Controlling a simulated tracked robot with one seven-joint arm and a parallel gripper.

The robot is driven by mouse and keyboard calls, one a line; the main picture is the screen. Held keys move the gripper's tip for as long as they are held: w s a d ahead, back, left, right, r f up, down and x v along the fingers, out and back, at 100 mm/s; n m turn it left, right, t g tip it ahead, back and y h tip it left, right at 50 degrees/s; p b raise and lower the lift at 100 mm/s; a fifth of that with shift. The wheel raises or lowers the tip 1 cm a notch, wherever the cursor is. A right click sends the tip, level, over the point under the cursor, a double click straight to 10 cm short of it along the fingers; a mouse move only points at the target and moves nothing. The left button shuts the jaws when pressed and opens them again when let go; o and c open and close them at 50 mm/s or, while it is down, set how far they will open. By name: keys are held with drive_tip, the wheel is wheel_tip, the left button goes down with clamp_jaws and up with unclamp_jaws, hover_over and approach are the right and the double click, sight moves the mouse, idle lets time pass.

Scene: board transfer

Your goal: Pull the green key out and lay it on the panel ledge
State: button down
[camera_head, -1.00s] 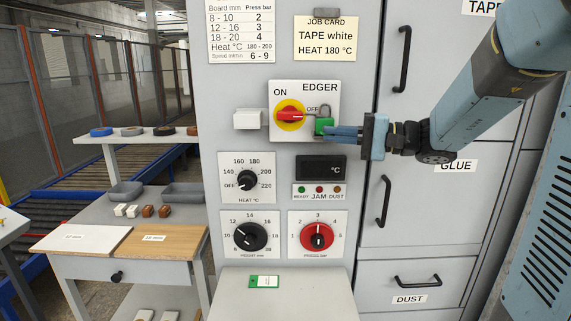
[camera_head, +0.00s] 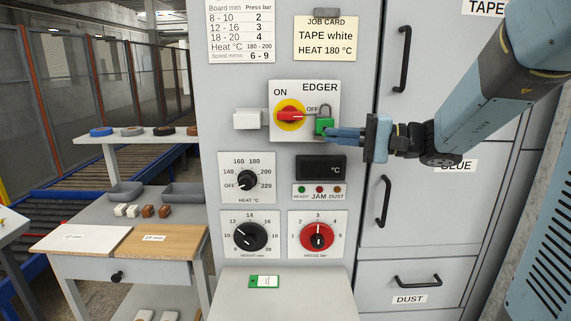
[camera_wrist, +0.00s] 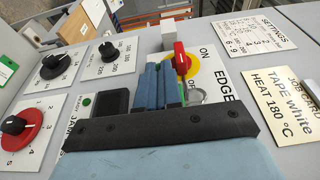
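A green padlock (camera_head: 323,126) with a grey shackle hangs at the red rotary switch (camera_head: 290,115) on the EDGER plate. It shows in part behind the fingers in the wrist view (camera_wrist: 183,90). My gripper (camera_head: 329,133) reaches in from the right, its fingertips at the padlock's lower right. In the wrist view its two blue fingers (camera_wrist: 160,77) are close together, a narrow gap between them. They appear shut on the green key at the padlock; the key itself is hidden by the fingers. The panel ledge (camera_head: 315,300) juts out below the dials, with a green-and-white tag (camera_head: 264,281) lying on it.
A white block (camera_head: 247,119) sticks out left of the switch. Heat (camera_head: 247,180), height (camera_head: 243,237) and press (camera_head: 317,236) dials and a dark display (camera_head: 321,168) lie between lock and ledge. Cabinet handles (camera_head: 384,201) protrude at right. Most of the ledge is bare.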

drive_tip(key=shift+s, duration=2.05)
wheel_tip(320, 180, down, 20)
drive_tip(key=s+a+n+g+h, duration=0.2)
drive_tip(key=n+g+h, duration=0.2)
drive_tip(key=g+h, duration=0.35)
drive_tip(key=w+d+f+n+h, duration=0.2)
drive_tip(key=f+n+h, duration=0.2)
drive_tip(key=f+h, duration=0.2)
drive_tip(key=w+d+f+n+h, duration=0.2)
drive_tip(key=f+h, duration=0.4)
drive_tip(key=f, duration=0.3)
drive_tip(key=shift+d+n, duration=0.45)
drive_tip(key=shift+n, duration=0.65)
drive_tip(key=shift+w+r, duration=0.1)
